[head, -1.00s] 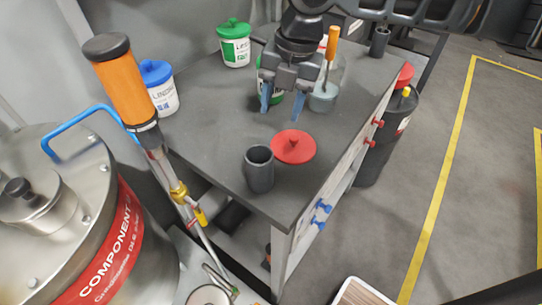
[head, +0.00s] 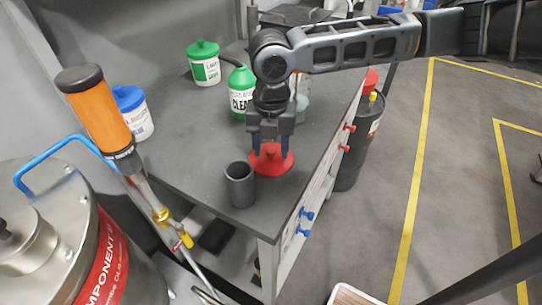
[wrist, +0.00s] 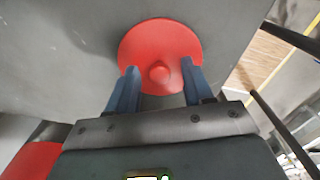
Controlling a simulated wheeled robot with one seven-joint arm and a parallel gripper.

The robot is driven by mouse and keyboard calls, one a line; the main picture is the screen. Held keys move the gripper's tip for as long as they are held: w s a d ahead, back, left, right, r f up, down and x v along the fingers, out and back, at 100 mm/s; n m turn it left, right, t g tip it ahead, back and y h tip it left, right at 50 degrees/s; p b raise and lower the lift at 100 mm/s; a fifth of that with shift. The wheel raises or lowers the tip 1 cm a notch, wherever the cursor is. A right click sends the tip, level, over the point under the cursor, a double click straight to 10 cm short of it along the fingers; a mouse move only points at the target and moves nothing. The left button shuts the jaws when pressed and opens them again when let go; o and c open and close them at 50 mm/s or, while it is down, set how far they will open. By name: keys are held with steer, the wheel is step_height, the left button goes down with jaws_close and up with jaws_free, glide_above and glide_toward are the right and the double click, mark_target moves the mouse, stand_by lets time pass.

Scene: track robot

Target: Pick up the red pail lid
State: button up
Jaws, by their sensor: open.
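The red pail lid (head: 272,161) lies flat on the grey workbench, near its front right edge. It is a round disc with a small knob in the middle. In the wrist view the lid (wrist: 150,40) shows ahead of the fingers, with its knob between the two fingertips. My gripper (head: 270,151) points down over the lid. Its blue fingers (wrist: 160,80) are open, one on each side of the knob, and hold nothing. I cannot tell whether the fingertips touch the lid. In the head view the gripper hides part of the lid and its knob.
A dark grey cup (head: 240,185) stands close beside the lid on the left. A green bottle (head: 241,95), a green-lidded pail (head: 204,67) and a blue-lidded pail (head: 133,113) stand farther back on the workbench (head: 190,150). The bench's left middle is clear.

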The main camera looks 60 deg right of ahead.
jaws_close()
stand_by(0.5)
